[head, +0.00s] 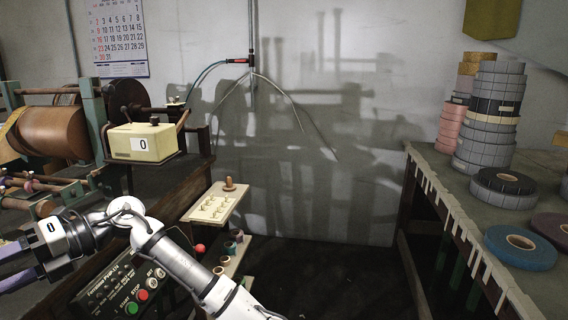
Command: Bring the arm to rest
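My arm (180,265) is white and grey and reaches from the bottom centre to the lower left in the head view. My gripper (14,265), with a dark body and two purple fingers, points to the left edge of the picture. The fingers stand apart with a gap between them, and I see nothing held there. The fingertips run to or past the picture's edge. The gripper is in front of the winding machine, below its spindles (30,183); I cannot tell whether it touches anything.
A control panel (118,290) with buttons sits just below my arm. A peg tray (213,206) and a red knob (199,248) are close right of it. A large brown roll (52,131) is behind. A bench (462,205) with tape rolls (490,115) stands right; the middle floor is clear.

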